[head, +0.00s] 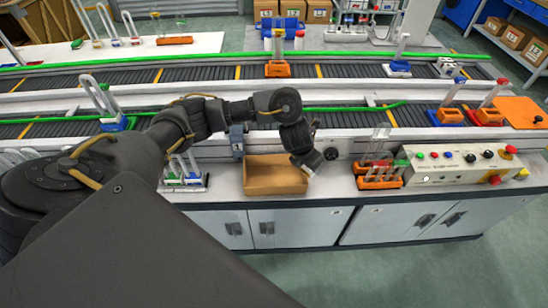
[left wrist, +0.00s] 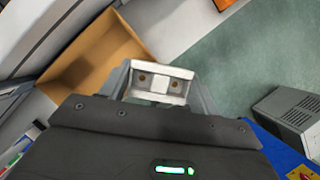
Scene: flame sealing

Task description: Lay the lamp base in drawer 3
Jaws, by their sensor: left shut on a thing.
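My left gripper (head: 314,164) reaches down at the right end of an open tan box (head: 262,190) on the bench. In the left wrist view the gripper (left wrist: 160,84) is shut on a small pale thing (left wrist: 156,98) that is mostly hidden by the fingers and wrist. I cannot make out clearly whether it is the lamp base. The tan box also shows in the left wrist view (left wrist: 92,72), empty where visible and beside the fingers. Grey drawers or doors (head: 300,226) line the bench front and look shut. No drawer number 3 is readable. My right gripper is not in view.
An orange rack of test tubes (head: 380,181) and a control panel (head: 460,168) stand to the right of the box. Another tube rack (head: 186,182) stands to its left. Conveyors (head: 330,118) run behind. The floor (head: 420,270) in front is clear.

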